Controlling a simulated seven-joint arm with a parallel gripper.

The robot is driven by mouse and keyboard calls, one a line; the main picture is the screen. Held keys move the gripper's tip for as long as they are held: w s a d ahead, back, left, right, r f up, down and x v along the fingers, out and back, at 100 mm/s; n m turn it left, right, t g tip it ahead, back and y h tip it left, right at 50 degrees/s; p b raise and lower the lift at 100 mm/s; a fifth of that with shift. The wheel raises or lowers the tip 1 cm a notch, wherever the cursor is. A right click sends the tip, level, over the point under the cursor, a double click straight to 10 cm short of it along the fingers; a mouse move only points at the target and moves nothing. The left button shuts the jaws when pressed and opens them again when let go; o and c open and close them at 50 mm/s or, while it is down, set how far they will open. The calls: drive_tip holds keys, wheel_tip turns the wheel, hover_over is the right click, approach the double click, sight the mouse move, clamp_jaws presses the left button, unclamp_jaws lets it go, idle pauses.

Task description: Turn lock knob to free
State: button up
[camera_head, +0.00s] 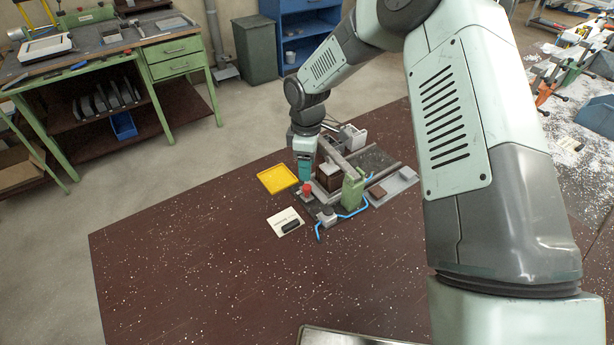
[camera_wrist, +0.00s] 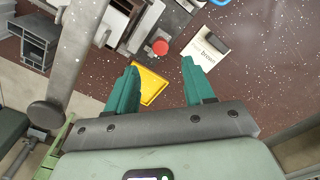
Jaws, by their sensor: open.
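A clamp fixture stands on the dark red-brown bench, with a long grey bar (camera_head: 345,161) and a green block (camera_head: 353,188). A red round knob (camera_head: 307,188) sits at its front left corner; it also shows in the wrist view (camera_wrist: 160,47). A dark round disc (camera_wrist: 45,115) sits at the near end of a grey bar in the wrist view. I cannot tell which of them is the lock knob, nor its turn position. My gripper (camera_head: 305,173) points down by the fixture's left side. Its teal fingers (camera_wrist: 160,67) are apart with nothing between them.
A yellow tray (camera_head: 265,178) lies left of the fixture; it shows beyond my fingers in the wrist view (camera_wrist: 154,77). A white card (camera_head: 279,218) with a black object (camera_head: 290,226) lies in front. A blue hose (camera_head: 319,230) curves along the fixture's front. The bench's front left is clear.

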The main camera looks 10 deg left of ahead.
wheel_tip(320, 180, up, 4)
drive_tip(key=shift+f, duration=0.1)
idle(0.4)
drive_tip(key=s+d+r+m+t, duration=0.1)
drive_tip(key=s+d+r+m, duration=0.25)
drive_tip(key=r, duration=0.35)
drive_tip(key=s+d+r+m+t+h, duration=0.1)
drive_tip(key=s+d+r+m, duration=0.1)
drive_tip(key=d+r, duration=0.45)
drive_tip(key=s+d+r+m+t, duration=0.1)
drive_tip(key=s+d+r+m, duration=0.15)
drive_tip(key=r, duration=0.65)
drive_tip(key=s+d+r+m+t, duration=0.1)
drive_tip(key=s+d+r+m, duration=0.1)
drive_tip(key=s, duration=0.5)
drive_tip(key=s+d+r+m, duration=0.2)
drive_tip(key=s+d+m, duration=0.2)
drive_tip(key=s, duration=0.3)
drive_tip(key=s+d+r+m+t+y, duration=0.1)
drive_tip(key=s+d+r+m, duration=0.1)
drive_tip(key=s, duration=0.5)
drive_tip(key=shift+s+d+r+m+t, duration=0.25)
drive_tip(key=shift+d+m, duration=0.35)
drive_tip(key=shift+m, duration=0.3)
